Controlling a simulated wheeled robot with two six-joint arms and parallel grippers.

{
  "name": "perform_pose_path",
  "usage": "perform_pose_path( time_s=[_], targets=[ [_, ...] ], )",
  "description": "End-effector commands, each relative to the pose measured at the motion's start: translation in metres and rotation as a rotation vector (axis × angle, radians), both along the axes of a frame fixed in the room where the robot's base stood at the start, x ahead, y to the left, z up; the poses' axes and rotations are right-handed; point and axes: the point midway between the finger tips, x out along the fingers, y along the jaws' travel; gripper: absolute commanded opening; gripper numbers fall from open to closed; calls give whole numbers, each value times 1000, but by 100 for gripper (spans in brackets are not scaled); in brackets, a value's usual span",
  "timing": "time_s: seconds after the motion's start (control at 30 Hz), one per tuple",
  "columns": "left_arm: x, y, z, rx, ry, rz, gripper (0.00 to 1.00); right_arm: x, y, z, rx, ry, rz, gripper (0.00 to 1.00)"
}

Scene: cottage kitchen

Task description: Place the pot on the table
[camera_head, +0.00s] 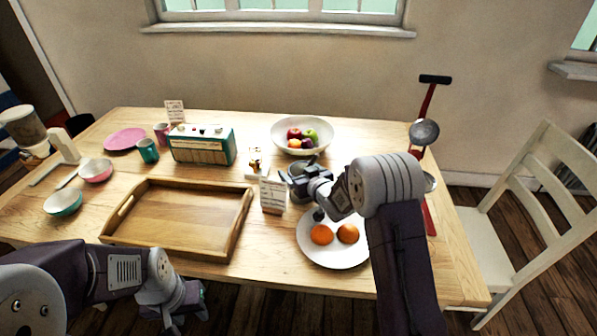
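My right gripper (292,172) reaches over the table (262,275) from the right, above its middle. A dark grey rounded shape shows at its fingers; I cannot tell whether this is the pot or part of the gripper, or whether the fingers are shut. No other pot is clear to me on the table. My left gripper (182,312) hangs low at the bottom of the view, in front of the table's near edge, with no object visible in it. Its fingers are too unclear to tell open from shut.
A wooden tray (185,214) lies front left, a plate (335,256) with two oranges front right. A fruit bowl (278,135), teal radio (202,146), small card (273,195), mugs and bowls stand around. A red stand (428,103) is at the right, beside a white chair (492,230).

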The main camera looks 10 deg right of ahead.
Motion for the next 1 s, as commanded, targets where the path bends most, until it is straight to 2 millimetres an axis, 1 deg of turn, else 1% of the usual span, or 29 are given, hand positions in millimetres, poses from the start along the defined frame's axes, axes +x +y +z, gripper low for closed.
perform_pose_path(
  time_s=[0.13, 0.23, 0.27, 0.37, 0.7, 0.9, 1.0],
  targets=[
    [0, 0, 1, 0, 0, 0, 40, 0, 0, 1, 0, 0, 0, 87],
    [0, 0, 8, 0, 0, 0, 40, 0, 0, 9, 0, -1, 0, 87],
    [0, 0, 5, 0, 0, 0, 40, -4, -1, 7, 0, 0, -1, 87],
    [0, 0, 6, 0, 0, 0, 40, -19, -6, 12, 0, 0, -2, 87],
    [0, 0, 8, 0, 0, 0, 40, -81, -21, 30, 0, -1, -1, 87],
    [0, 0, -1, 0, 0, 0, 40, -104, -27, 36, 0, -2, -1, 87],
    [0, 0, -2, 0, 0, 0, 40, -110, -28, 39, 1, -1, -1, 87]
  ],
)
